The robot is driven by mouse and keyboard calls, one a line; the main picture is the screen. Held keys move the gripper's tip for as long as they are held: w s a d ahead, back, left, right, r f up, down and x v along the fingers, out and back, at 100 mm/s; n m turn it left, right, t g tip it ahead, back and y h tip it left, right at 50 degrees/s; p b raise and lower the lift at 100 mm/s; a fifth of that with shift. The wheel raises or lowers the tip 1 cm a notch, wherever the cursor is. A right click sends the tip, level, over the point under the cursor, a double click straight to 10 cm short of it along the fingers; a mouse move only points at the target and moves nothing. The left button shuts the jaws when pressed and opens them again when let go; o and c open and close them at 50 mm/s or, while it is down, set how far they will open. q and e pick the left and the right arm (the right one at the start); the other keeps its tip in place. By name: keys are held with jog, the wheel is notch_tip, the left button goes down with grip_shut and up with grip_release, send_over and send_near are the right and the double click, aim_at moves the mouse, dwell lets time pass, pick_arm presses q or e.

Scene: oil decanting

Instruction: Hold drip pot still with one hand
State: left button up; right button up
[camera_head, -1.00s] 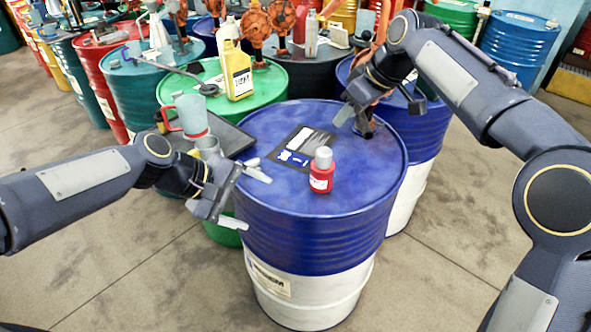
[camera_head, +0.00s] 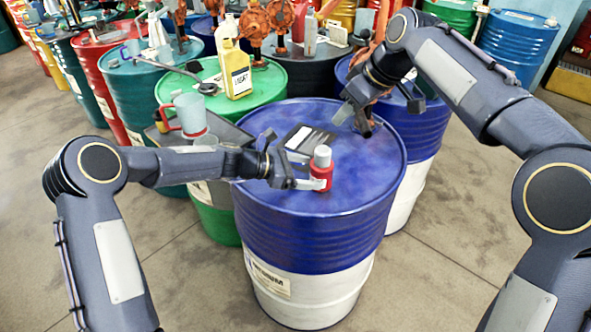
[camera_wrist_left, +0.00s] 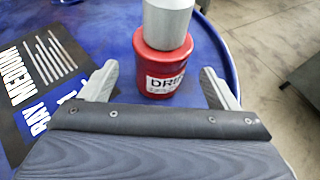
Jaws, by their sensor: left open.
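The drip pot is a small red bottle (camera_head: 322,173) with a grey cap, upright on the blue drum (camera_head: 350,200). Its label begins with "DRIP" in the left wrist view (camera_wrist_left: 162,75). My left gripper (camera_head: 300,173) is open at the pot's left side in the head view. In the left wrist view its two fingers (camera_wrist_left: 160,86) are spread wide, with the pot ahead between their tips and gaps on both sides. My right gripper (camera_head: 354,118) hangs over the drum's far right part, its fingertips apart and nothing between them.
A dark card with white print (camera_head: 305,138) lies on the drum top behind the pot. A green drum (camera_head: 280,85) behind it bears a yellow bottle (camera_head: 237,70). A clear jug with a red handle (camera_head: 188,112) stands left on a dark tray. The drum top's front is clear.

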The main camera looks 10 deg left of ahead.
aim_at(320, 174)
pick_arm(q)
jog(key=shift+x, duration=2.25)
jog(key=c, duration=1.3)
